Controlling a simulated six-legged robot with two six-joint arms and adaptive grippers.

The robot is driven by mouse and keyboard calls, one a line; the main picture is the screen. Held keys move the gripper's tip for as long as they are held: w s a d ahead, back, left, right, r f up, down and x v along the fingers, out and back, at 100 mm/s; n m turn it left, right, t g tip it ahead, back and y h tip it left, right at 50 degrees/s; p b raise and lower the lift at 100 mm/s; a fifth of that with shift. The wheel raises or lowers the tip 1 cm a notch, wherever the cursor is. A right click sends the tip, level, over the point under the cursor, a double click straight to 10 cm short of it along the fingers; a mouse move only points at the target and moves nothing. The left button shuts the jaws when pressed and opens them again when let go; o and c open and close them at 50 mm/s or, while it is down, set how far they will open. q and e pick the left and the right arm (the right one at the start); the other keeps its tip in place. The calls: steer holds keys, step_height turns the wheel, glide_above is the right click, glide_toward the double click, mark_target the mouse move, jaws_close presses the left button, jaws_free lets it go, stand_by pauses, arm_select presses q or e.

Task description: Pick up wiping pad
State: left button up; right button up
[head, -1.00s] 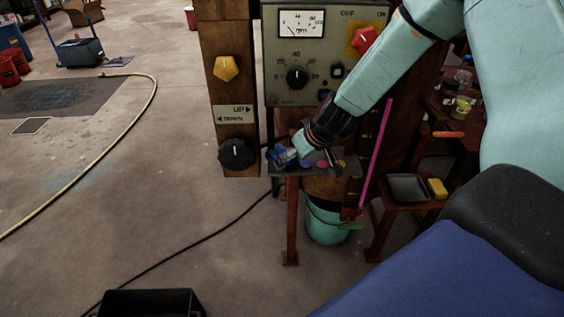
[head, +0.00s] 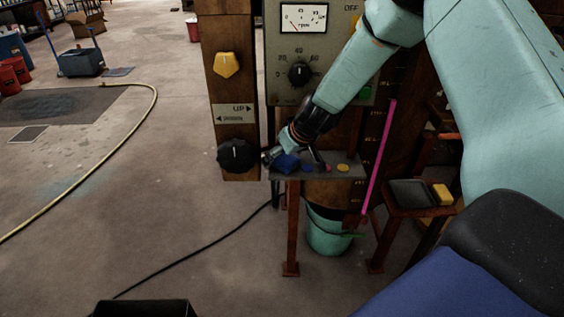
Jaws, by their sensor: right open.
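A small blue block (head: 287,163), which looks like the wiping pad, lies at the left end of a narrow grey shelf (head: 330,177). My right gripper (head: 277,155) is open and reaches down to the shelf from the upper right. Its fingers are close around or just above the blue block; I cannot tell whether they touch it. The gripper hides part of the block's far side. My left gripper is not in view.
Small coloured discs, including a yellow one (head: 343,168), lie on the shelf. A black knob (head: 237,156) is just left of the gripper. A magenta rod (head: 379,155) stands at right. A stool holds a dark tray (head: 411,194) and yellow block (head: 443,194). A teal bucket (head: 327,236) is below.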

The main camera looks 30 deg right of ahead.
steer(key=shift+c, duration=0.3)
steer(key=shift+s+d+r, duration=0.1)
steer(key=shift+s, duration=0.05)
steer(key=c, duration=0.8)
steer(key=shift+c, duration=1.3)
steer(key=shift+r+p, duration=0.35)
steer(key=shift+p, duration=0.1)
steer(key=s+p, duration=0.3)
steer(key=s, duration=0.3)
steer(key=s+p, duration=0.2)
steer(key=s, duration=0.4)
steer(key=s+p, duration=0.3)
steer(key=s, duration=0.3)
steer(key=shift+d+p, duration=0.3)
steer(key=shift+f, duration=0.1)
